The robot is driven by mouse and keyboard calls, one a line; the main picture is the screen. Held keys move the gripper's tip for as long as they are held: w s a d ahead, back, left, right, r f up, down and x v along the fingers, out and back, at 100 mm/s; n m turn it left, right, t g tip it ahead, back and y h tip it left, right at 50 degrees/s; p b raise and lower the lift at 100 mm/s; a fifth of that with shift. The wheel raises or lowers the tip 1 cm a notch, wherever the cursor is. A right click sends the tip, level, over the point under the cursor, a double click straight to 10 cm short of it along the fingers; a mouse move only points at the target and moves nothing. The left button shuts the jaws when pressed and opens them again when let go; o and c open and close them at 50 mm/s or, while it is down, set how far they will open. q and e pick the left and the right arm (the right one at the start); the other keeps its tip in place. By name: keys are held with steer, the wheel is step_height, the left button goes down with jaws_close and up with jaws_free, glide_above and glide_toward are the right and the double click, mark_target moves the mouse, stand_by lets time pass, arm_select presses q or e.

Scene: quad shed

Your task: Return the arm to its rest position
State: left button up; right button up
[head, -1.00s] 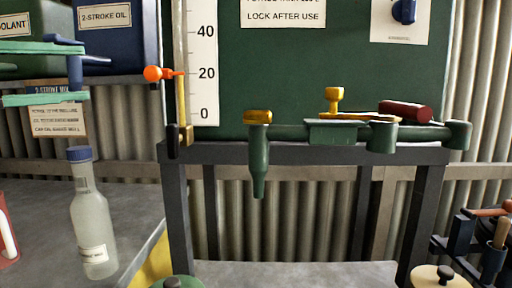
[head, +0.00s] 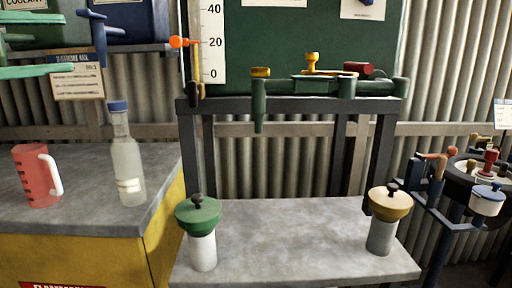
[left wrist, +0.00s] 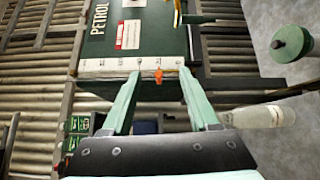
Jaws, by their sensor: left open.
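My left gripper (head: 68,44) is at the upper left edge of the head view, its two pale green fingers spread apart with nothing between them. No contact shows. My right gripper is in neither view.
A red jug (head: 35,178) and a clear bottle (head: 127,165) with a blue cap stand on the left bench. A green-lidded jar (head: 202,245) and a tan-lidded jar (head: 383,233) stand on the lower grey table (head: 290,230). Its middle is clear. A round rack (head: 450,195) is at right.

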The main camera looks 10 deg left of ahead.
arm_select(q)
steer(key=w+d+f+n+g+h, duration=0.2)
steer(key=w+d+f+n+h, duration=0.25)
steer(key=d+f+n, duration=0.6)
steer(key=w+d+f+n+g+h, duration=0.1)
steer(key=w+d+f+n+h, duration=0.5)
steer(key=f, duration=0.7)
steer(key=s+d+f+m+t+y, duration=0.1)
steer(key=s+f+m+t+y, duration=0.3)
steer(key=f+m, duration=0.6)
steer(key=s+d+f+m+g+y, duration=0.1)
steer(key=s+f+m+y, duration=0.1)
steer(key=f+m+y, duration=0.8)
steer(key=s+d+f+m+t+y, duration=0.1)
steer(key=s+f+m+t+y, duration=0.15)
steer(key=f+m, duration=0.8)
steer(key=s+a+g+y+p, duration=0.1)
steer(key=s+g+p, duration=0.7)
steer(key=p, duration=1.4)
steer(key=s+y, duration=0.1)
steer(key=s, duration=0.1)
steer(key=shift+s+a+r, duration=0.35)
steer(key=shift+s+a, duration=0.05)
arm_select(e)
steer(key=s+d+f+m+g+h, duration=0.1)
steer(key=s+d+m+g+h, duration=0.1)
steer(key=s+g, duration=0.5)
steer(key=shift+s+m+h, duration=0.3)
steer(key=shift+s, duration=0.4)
